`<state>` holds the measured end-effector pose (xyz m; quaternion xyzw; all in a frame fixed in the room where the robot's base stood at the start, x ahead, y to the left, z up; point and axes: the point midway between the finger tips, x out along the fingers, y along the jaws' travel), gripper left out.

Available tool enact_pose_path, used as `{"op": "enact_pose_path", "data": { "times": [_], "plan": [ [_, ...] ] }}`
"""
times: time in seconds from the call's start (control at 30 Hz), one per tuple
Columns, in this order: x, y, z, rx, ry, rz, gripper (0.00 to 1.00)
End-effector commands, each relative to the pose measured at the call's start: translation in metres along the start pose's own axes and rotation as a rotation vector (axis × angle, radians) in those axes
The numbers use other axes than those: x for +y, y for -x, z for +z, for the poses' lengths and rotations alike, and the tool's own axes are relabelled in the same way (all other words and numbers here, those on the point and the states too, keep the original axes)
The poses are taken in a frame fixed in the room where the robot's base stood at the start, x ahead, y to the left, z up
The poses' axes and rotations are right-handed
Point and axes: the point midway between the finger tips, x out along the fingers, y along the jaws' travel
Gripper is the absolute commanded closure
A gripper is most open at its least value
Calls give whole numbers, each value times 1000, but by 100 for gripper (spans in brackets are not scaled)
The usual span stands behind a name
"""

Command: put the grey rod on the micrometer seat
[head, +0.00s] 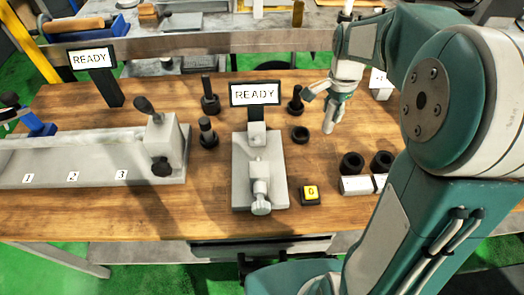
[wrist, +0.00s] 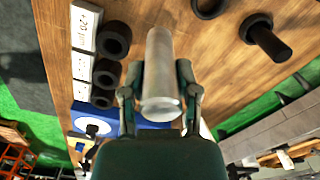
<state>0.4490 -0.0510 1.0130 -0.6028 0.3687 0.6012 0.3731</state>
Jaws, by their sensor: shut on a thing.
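The grey rod (head: 329,115) is held by my gripper (head: 324,97) over the right half of the wooden table in the head view, to the right of the micrometer. In the wrist view the rod (wrist: 160,68) lies between the two fingers of my gripper (wrist: 161,97), its near end toward the palm. The micrometer (head: 259,180) is a light grey stand with a silver knob at its front and a READY display (head: 255,94) behind. Its seat is small and hard to make out from here. The rod is apart from the micrometer.
Black rings (head: 352,163) stand behind white labelled blocks (head: 356,185) at the right. A black ring (head: 299,134) and a yellow-topped button (head: 310,194) lie right of the micrometer. A long grey machine bed (head: 80,165) fills the left.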

Motion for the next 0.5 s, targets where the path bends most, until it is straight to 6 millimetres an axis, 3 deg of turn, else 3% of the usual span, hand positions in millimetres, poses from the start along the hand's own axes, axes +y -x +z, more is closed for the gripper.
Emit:
{"op": "enact_pose_path", "data": {
  "times": [0.1, 0.2, 0.5],
  "plan": [
    [-8, -3, 30, 1, 185, -5, 100],
    [-10, -6, 44, 1, 281, -6, 100],
    [-29, -28, 85, -1, 328, -5, 100]
  ]
}}
